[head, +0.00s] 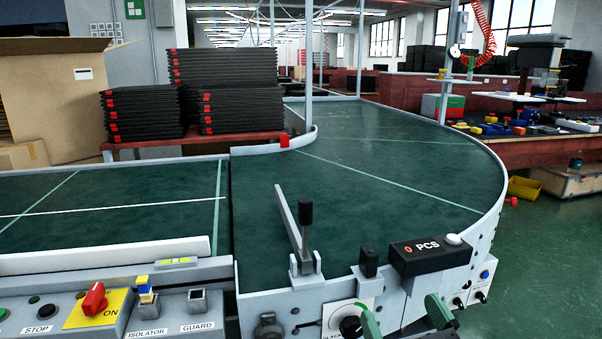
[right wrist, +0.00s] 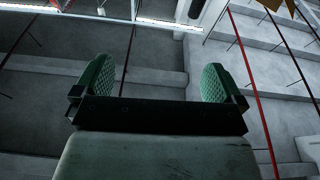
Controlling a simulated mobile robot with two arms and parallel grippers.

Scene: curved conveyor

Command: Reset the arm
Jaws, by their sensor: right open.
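My right gripper (head: 404,318) shows at the bottom edge of the head view, in front of the conveyor's near side. Its two green fingers stand wide apart with nothing between them. In the right wrist view the same gripper (right wrist: 158,84) is open and empty, with the ceiling and its beams behind it. My left gripper is in neither view.
The curved green conveyor (head: 400,165) is bare. A black PCS counter box (head: 430,254) and an upright lever (head: 305,222) stand at its near edge. A control panel (head: 60,318) with a red knob lies at lower left. Stacked black trays (head: 225,75) stand behind.

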